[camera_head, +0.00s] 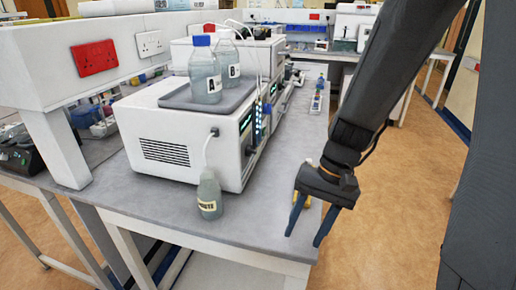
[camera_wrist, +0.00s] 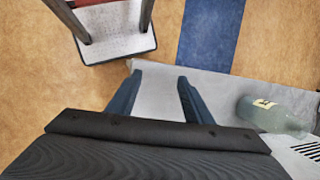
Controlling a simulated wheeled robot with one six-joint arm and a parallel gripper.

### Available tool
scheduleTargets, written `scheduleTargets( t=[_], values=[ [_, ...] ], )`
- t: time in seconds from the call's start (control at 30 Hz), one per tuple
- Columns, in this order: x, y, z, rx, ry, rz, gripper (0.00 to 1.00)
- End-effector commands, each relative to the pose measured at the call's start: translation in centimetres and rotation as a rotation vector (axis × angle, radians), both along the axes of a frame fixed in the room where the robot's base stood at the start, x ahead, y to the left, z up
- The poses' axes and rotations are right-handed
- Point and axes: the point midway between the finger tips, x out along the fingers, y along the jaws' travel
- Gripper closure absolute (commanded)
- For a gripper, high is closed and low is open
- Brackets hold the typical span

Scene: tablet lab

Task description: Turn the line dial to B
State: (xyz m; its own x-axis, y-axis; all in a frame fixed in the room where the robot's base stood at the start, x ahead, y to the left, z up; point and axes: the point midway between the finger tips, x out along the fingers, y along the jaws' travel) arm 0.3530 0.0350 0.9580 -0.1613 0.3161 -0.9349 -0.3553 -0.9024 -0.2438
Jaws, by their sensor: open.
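The white instrument (camera_head: 165,142) stands on the grey bench, its front panel facing right and seen at a steep slant. A green-lit display (camera_head: 246,124) and small blue lights (camera_head: 259,118) show on that panel. I cannot make out the line dial or its setting. Bottle A (camera_head: 205,75) and bottle B (camera_head: 229,65) stand in the tray on top. My gripper (camera_head: 303,239) is open and empty, fingers pointing down, near the bench's front right corner, right of the instrument and apart from it. In the wrist view my gripper (camera_wrist: 159,76) shows nothing between its fingers.
A labelled waste bottle (camera_head: 209,197) with a tube stands before the instrument; it also shows in the wrist view (camera_wrist: 272,115). More instruments line the bench behind. A small yellow item lies behind my gripper. A stool (camera_wrist: 115,38) stands on the floor. The floor at right is open.

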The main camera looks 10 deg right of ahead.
Motion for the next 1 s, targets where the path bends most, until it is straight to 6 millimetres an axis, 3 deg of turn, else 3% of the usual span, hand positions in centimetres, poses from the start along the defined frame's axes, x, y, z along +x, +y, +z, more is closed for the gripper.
scheduleTargets(
  t=[0.17, 0.3, 0.5, 0.6, 0.77, 1.0],
  values=[
    [2.4, 4.3, 0.8, 0.361, 0.179, -0.246, 0.54],
    [7.6, 6.0, 3.1, 0.689, 0.214, -0.436, 0.54],
    [15.4, 4.0, 6.2, 1.062, 0.124, -0.639, 0.54],
    [17.7, 2.5, 7.2, 1.17, 0.071, -0.696, 0.54],
    [19.3, 1.6, 7.8, 1.239, 0.028, -0.733, 0.54],
    [20.5, 4.5, 8.1, 1.243, 0.026, -0.732, 0.54]
  ],
)
